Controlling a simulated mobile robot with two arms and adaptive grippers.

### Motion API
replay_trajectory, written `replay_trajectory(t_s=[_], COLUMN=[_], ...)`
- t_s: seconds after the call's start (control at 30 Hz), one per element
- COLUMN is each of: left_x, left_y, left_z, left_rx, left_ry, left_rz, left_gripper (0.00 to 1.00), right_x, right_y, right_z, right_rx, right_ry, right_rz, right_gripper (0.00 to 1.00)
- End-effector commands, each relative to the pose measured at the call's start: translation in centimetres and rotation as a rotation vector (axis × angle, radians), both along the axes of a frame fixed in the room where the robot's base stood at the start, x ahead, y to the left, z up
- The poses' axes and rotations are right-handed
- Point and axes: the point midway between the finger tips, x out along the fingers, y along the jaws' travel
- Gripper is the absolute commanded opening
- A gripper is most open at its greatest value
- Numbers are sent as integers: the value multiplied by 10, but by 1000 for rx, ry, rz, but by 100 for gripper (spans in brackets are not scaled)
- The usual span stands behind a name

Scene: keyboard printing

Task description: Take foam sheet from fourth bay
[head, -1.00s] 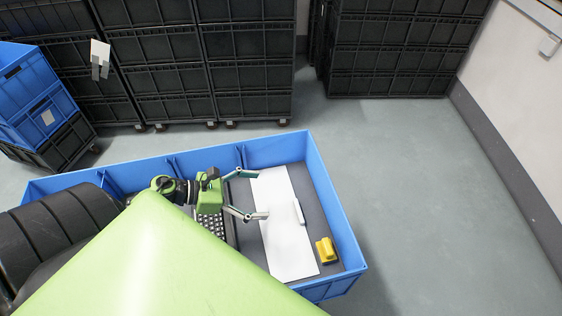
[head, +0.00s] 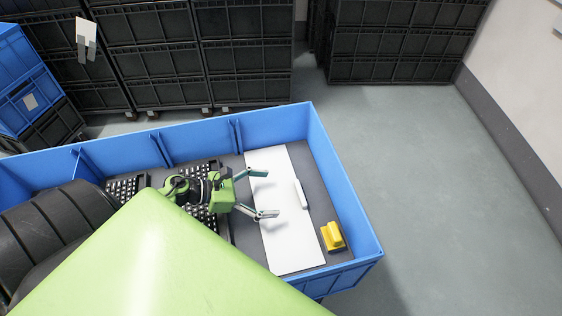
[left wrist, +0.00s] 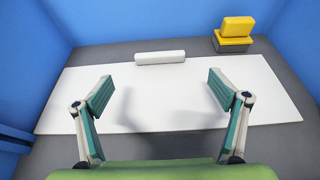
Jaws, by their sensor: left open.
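The white foam sheet (head: 281,233) lies flat on the grey floor of the rightmost bay in the blue crate (head: 345,210). A white bar (head: 300,194), like a handle, sits on its right long edge. In the left wrist view the sheet (left wrist: 165,95) spans the bay, with the bar (left wrist: 160,57) at its far edge. My left gripper (head: 263,193) is open and empty above the sheet's left part. Its two fingers are spread wide in the left wrist view (left wrist: 159,92), apart from the bar. My right gripper is not in view.
A yellow-and-grey block (head: 333,237) stands beside the sheet at the bay's right end; it also shows in the left wrist view (left wrist: 235,33). Keyboards (head: 192,170) lie in the bays to the left. Blue dividers (head: 236,137) and crate walls bound the bay. Black stacked crates (head: 390,45) stand behind.

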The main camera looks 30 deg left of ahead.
Motion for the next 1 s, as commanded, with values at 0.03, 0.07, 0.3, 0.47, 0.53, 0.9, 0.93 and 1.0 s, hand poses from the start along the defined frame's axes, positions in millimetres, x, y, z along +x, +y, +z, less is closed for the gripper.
replay_trajectory(t_s=[0.03, 0.07, 0.3, 0.47, 0.53, 0.9, 0.93, 1.0], left_x=[9, 13, 34, 41, 49, 73, 73, 72], left_y=[-7, -11, -30, -37, -44, -64, -64, -64], left_z=[-1, -4, -18, -20, -22, -39, -39, -39], left_rx=[-3, -4, -2, -1, -5, 1, 1, 1], left_ry=[-3, -2, 0, 0, -1, 1, 1, 0], left_rz=[2, 2, 2, 1, 1, 0, 0, 0], left_gripper=[89, 89, 89, 89, 89, 89, 89, 89], right_x=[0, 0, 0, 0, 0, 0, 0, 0], right_y=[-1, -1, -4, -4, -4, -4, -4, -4], right_z=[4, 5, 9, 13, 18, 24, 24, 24], right_rx=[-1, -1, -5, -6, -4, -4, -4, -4], right_ry=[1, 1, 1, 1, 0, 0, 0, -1], right_rz=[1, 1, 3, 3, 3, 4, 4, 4], right_gripper=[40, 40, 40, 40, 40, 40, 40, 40])
